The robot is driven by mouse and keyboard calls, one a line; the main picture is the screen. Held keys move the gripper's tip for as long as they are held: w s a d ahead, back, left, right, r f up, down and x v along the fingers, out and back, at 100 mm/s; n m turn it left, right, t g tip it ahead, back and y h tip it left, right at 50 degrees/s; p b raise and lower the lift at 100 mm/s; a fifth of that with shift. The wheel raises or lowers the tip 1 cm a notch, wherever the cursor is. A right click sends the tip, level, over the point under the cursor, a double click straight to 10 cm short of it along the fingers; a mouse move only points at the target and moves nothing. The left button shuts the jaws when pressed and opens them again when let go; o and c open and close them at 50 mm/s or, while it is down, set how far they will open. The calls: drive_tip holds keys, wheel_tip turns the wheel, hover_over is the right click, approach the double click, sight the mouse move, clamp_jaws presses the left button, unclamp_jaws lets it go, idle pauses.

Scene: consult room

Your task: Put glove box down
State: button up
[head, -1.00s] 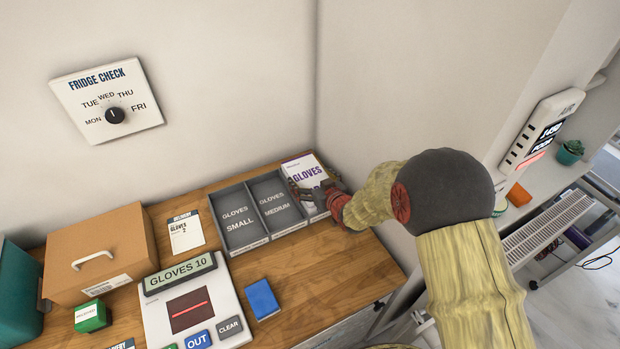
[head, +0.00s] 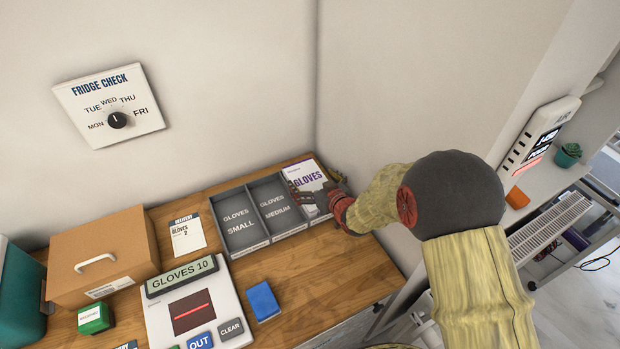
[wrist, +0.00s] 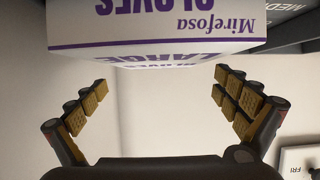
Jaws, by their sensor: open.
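The white glove box (head: 304,174) with purple "GLOVES" lettering lies in the right compartment of the grey tray (head: 243,247). Its lower part is partly hidden by my gripper in the head view. The box also fills the top of the wrist view (wrist: 160,25), with "Mirefosa" and "LARGE" on it. My gripper (head: 316,196) is at the box's near right side. In the wrist view the gripper's fingers (wrist: 160,98) are spread wide, with no object between them and the box beyond the tips. I cannot tell whether a finger touches the box.
The tray's small and medium compartments look empty. A scanner panel (head: 222,290), a blue block (head: 263,301), a delivery card (head: 187,234) and a brown case (head: 130,240) share the wooden counter (head: 340,270). The wall stands close behind the tray.

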drive_tip(key=p+v, duration=0.1)
drive_tip(key=v, duration=0.9)
drive_tip(key=shift+s, duration=0.35)
